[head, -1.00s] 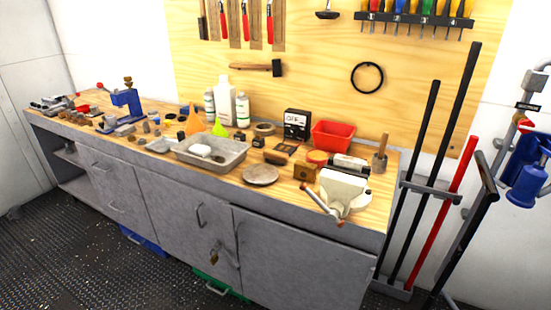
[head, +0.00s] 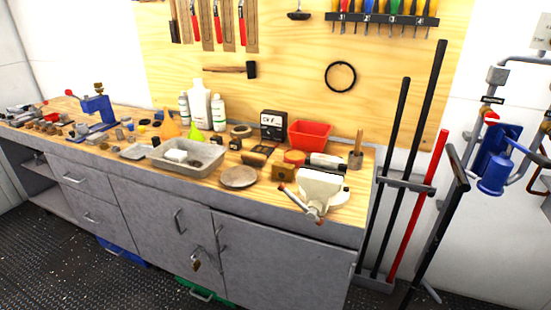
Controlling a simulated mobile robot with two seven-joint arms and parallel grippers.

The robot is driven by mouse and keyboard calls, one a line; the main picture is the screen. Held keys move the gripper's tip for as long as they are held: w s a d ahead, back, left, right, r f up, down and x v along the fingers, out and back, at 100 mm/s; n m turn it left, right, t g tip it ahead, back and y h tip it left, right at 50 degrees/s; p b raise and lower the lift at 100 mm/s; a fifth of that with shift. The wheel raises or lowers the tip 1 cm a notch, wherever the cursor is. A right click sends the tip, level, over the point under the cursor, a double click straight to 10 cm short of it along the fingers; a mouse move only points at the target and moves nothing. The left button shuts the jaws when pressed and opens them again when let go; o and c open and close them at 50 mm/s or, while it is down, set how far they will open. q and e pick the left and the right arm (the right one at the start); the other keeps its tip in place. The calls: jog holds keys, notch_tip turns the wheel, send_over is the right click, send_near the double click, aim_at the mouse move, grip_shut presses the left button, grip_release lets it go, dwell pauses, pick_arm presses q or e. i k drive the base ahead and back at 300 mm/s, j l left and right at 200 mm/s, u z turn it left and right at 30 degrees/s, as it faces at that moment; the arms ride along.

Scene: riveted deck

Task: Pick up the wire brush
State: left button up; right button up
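I cannot pick out the wire brush with certainty. A small brown, brush-like piece (head: 254,159) lies on the workbench (head: 205,188) between the grey tray and the wooden block, but it is too small to identify. Neither of my grippers is in the head view.
The bench holds a grey tray (head: 205,160), white bottles (head: 200,105), a red bin (head: 309,135), a round plate (head: 239,177) and a white vise (head: 321,187). Long bars stand in a rack (head: 404,184) at right.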

aim_at(249, 157)
jog(key=i+l, duration=0.5)
jog(key=l, duration=0.25)
jog(key=i+l+u, duration=0.1)
jog(key=i+l, duration=0.15)
jog(key=l, duration=0.1)
